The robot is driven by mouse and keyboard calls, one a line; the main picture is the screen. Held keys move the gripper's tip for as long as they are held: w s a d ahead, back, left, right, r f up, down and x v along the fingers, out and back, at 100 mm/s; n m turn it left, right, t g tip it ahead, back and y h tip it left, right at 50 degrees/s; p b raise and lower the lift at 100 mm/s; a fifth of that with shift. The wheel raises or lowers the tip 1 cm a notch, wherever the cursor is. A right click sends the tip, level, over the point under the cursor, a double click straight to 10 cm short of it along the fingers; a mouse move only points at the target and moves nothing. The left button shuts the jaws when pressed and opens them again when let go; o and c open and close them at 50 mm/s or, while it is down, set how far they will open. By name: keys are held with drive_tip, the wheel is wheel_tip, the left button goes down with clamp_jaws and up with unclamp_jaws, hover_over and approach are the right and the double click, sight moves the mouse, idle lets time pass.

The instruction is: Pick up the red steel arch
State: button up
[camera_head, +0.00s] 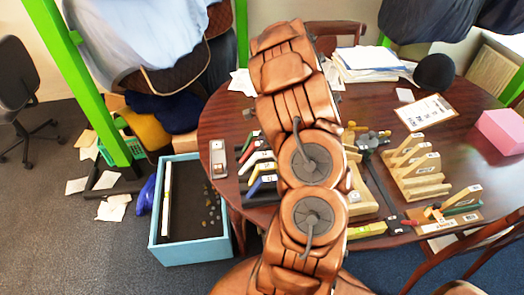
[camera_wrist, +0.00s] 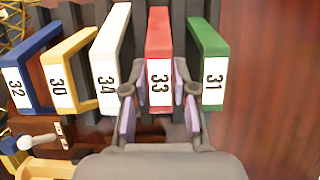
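The red steel arch (camera_wrist: 159,40) stands in a row of coloured arches in the wrist view, with a white label reading 33. It also shows in the head view (camera_head: 248,147), partly hidden among the others. My gripper (camera_wrist: 158,78) is open, with one finger on each side of the red arch and small gaps visible. I cannot tell how deep the fingers reach. The white arch (camera_wrist: 110,45) marked 34 stands just left of it, and the green arch (camera_wrist: 209,40) marked 31 just right. In the head view my arm hides the gripper.
Yellow (camera_wrist: 72,55) and blue (camera_wrist: 32,60) arches stand further left. The round table (camera_head: 222,110) also holds a wooden rack (camera_head: 425,185), papers (camera_head: 370,62) and a pink box (camera_head: 502,130). A blue-rimmed tray (camera_head: 190,254) stands left of the table.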

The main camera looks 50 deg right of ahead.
clamp_jaws()
drive_tip(key=shift+r, duration=0.1)
